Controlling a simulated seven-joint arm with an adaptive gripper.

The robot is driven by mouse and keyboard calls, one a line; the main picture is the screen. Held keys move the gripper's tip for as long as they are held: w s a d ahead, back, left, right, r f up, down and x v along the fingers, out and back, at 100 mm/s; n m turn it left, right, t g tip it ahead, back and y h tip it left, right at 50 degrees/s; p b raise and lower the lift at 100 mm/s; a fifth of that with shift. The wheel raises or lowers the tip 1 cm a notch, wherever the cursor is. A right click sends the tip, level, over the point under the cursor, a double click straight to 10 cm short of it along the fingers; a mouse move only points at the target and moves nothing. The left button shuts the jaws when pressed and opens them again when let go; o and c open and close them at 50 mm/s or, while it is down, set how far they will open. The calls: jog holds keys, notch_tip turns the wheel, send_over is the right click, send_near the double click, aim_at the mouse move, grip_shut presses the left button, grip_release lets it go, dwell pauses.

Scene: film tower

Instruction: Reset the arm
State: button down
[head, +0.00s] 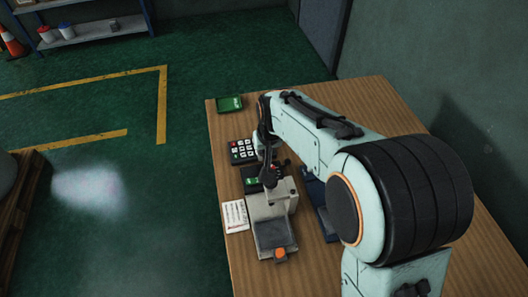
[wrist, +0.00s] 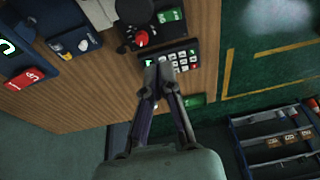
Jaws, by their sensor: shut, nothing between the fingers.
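My gripper (wrist: 158,70) is shut and empty in the wrist view. Its fingertips appear in front of the keypad (wrist: 184,61) and cover part of it; I cannot tell the height between them. In the head view my arm reaches over the wooden table (head: 375,100) from the right, its far end bent down beside the keypad (head: 243,150). The fingertips cannot be made out clearly there.
A grey machine (head: 270,215) with a red knob (wrist: 142,38) stands near the keypad. A green tray (head: 229,103) lies at the far table corner. Blue holders (wrist: 75,40) sit beyond the machine. A white label card (head: 235,216) lies at the left edge.

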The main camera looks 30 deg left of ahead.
dwell(0.4)
jog(key=w+d+r+m+t, duration=0.3)
jog(key=w+d+r, duration=0.3)
jog(key=d+r, duration=0.3)
jog(key=s+d+r+m, duration=0.25)
jog(key=d+r, duration=0.25)
jog(key=d, duration=0.7)
jog(key=s+d+f+m+h, duration=0.1)
jog(key=s+d+m+h, duration=0.1)
jog(key=s+d, duration=0.8)
jog(key=s+f+g, duration=0.5)
jog(key=s, duration=0.7)
jog(key=shift+s+a+f, duration=0.25)
jog(key=shift+s+f, duration=0.05)
jog(key=shift+f, duration=0.1)
